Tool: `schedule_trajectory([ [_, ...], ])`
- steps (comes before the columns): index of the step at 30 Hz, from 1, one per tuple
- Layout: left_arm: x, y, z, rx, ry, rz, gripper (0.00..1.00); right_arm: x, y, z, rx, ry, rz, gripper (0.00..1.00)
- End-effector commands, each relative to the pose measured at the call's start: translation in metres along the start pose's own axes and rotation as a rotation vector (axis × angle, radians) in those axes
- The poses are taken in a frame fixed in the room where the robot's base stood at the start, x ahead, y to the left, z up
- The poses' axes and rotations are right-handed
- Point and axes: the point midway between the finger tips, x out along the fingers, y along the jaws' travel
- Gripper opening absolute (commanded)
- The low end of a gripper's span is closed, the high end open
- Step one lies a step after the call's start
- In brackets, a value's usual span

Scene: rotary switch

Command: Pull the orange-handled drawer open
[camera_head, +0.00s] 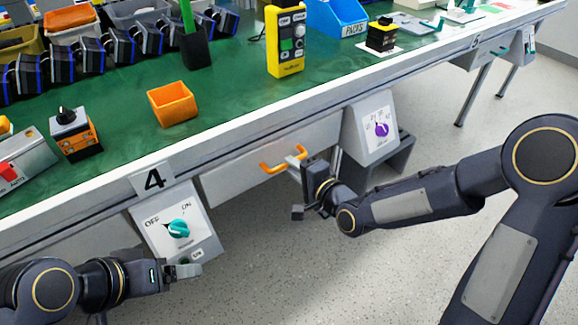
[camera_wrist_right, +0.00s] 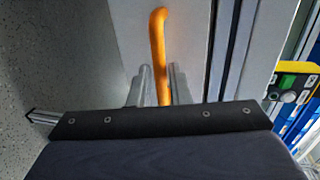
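The drawer (camera_head: 235,177) has a pale grey front below the bench edge and bears an orange bar handle (camera_head: 270,168). Its front looks close under the bench; I cannot tell any gap. My right gripper (camera_head: 296,158) is at the right part of the handle. In the right wrist view, the two grey fingers of my right gripper (camera_wrist_right: 162,88) lie close on both sides of the orange handle (camera_wrist_right: 158,35) and look shut on it. My left gripper (camera_head: 188,270) is at the lower left, away from the drawer, below a switch panel; its finger opening is unclear.
A switch panel with a teal knob (camera_head: 178,229) hangs left of the drawer, and one with a purple knob (camera_head: 381,129) hangs right. The green bench top (camera_head: 225,110) holds an orange bin (camera_head: 172,104) and a yellow device (camera_head: 286,45). Open floor lies in front.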

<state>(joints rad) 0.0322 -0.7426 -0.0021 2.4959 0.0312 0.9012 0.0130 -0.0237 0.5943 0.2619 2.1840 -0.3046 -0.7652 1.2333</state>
Motion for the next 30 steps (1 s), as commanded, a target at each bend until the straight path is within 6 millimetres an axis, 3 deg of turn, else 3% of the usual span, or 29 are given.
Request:
schedule_trajectory([
  [3,0.004,-0.002,0.002,0.000,0.000,0.000,0.80,0.017,0.001,0.000,-0.001,-0.001,0.000,0.17],
  [8,0.005,-0.002,0.003,0.000,0.000,0.000,0.80,0.026,0.000,0.000,-0.002,0.000,0.000,0.17],
  [16,0.004,-0.002,0.003,0.000,0.000,0.000,0.80,0.027,0.000,0.000,-0.002,0.000,0.001,0.16],
  [20,0.005,-0.002,0.003,0.000,0.000,0.000,0.80,0.027,0.000,0.000,-0.002,0.001,0.002,0.00],
  [30,0.005,-0.002,0.003,0.000,0.000,0.000,0.80,0.026,0.001,0.000,-0.001,0.001,0.002,0.00],
])
